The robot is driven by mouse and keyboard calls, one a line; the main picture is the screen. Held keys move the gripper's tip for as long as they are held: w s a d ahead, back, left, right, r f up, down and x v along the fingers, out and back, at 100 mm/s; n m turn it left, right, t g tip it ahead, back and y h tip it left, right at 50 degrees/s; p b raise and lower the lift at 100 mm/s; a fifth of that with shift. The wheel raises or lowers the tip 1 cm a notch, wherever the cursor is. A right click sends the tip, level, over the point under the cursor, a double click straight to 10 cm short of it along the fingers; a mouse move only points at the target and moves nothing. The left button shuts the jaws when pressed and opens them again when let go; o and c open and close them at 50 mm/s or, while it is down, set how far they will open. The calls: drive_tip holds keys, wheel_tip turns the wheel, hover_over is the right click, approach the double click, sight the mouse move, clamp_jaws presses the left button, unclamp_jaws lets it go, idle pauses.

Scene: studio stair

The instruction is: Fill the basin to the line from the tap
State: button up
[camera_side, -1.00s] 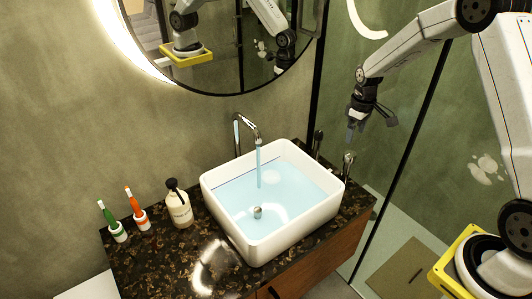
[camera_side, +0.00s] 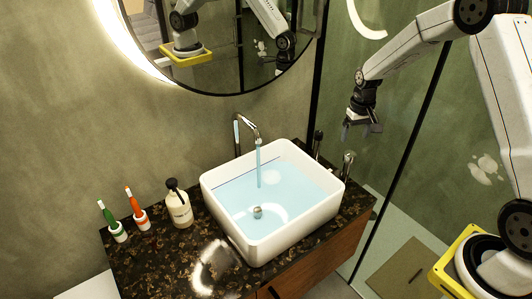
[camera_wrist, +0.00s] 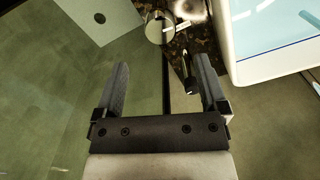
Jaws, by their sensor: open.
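The white basin (camera_side: 295,236) stands on the counter and holds pale blue water (camera_side: 240,200). A thin dark line (camera_side: 246,174) runs along its inner back wall, just above the water. A blue stream (camera_side: 258,168) falls from the chrome tap (camera_side: 247,126) into the basin. Two small upright chrome and dark fittings, one at the back (camera_side: 318,140) and one nearer (camera_side: 348,162), stand right of the basin. My gripper (camera_side: 361,134) is open and empty, above and right of them. In the wrist view, the basin (camera_wrist: 228,50) is upper right and a dark lever (camera_wrist: 188,74) shows between my fingers (camera_wrist: 160,65).
A round mirror (camera_side: 235,50) hangs behind. A glass panel with a black edge (camera_side: 410,145) is close to my arm.

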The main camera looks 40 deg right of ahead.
sight(351, 154)
drive_tip(key=shift+f, duration=3.9)
clamp_jaws()
